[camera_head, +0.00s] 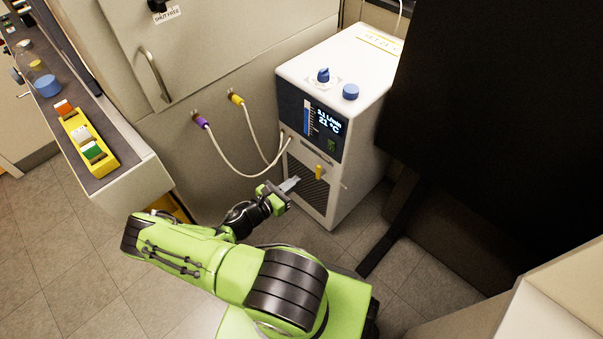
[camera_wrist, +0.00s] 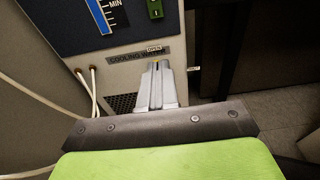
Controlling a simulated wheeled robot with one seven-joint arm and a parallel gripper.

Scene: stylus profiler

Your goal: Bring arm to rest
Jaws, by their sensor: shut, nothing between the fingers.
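My green and black arm reaches out from the bottom of the head view, bent at the elbow. My gripper (camera_head: 290,185) is in front of the lower part of a white cooling unit (camera_head: 357,75). In the wrist view, my gripper (camera_wrist: 157,66) has its two grey fingers together with nothing between them. The fingertips point at the area of the unit's "COOLING WATER" label (camera_wrist: 128,57), and a bit of yellow shows at their tips. I cannot tell whether they touch it.
A yellow valve handle (camera_head: 318,172) sits on the unit's front. Two white hoses (camera_head: 222,165) run from it to the wall panel. A bench (camera_head: 130,165) with a yellow rack (camera_head: 84,135) stands at left. A black panel (camera_head: 480,110) is at right. Floor is open at lower left.

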